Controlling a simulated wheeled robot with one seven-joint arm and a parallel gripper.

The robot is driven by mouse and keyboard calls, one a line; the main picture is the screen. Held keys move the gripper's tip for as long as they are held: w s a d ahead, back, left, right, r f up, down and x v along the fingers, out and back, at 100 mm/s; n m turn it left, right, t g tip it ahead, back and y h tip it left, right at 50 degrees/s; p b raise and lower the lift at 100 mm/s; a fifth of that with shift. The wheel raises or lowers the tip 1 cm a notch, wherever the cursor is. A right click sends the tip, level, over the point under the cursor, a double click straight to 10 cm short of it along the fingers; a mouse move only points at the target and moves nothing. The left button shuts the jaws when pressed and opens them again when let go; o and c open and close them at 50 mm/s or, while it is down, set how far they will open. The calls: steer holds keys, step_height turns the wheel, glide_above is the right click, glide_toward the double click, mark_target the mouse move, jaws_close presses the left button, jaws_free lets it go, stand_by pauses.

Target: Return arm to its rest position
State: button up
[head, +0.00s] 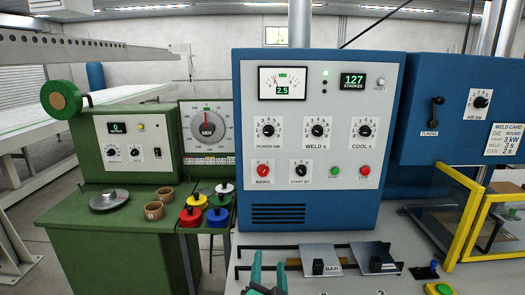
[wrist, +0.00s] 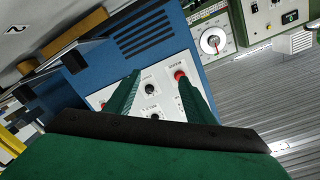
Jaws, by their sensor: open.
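In the wrist view my gripper (wrist: 158,82) is open, with nothing between the fingers. Behind the fingers is the welder's white control panel (wrist: 145,110), seen turned. The red mains knob (wrist: 180,75) shows by the tip of the right finger; I cannot tell how far off it is. The rest of my arm is mostly out of view.
The blue welder cabinet (head: 306,215) stands centre. Dies, one marked BAR (head: 320,252), lie on the bench before it. A yellow-framed guard (head: 455,220) is at right. The green machine (head: 100,215) at left carries rings and coloured pots (head: 190,217).

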steer(key=s+f+n+g, duration=0.1)
steer(key=s+f+n, duration=0.4)
steer(key=s+f, duration=1.45)
steer(key=s+a+f+n+g, duration=0.1)
steer(key=s+a+n, duration=0.1)
steer(key=s, duration=2.3)
steer(key=shift+s+f+y, duration=0.2)
steer(key=shift+f+y, duration=0.05)
steer(key=shift+y, duration=0.05)
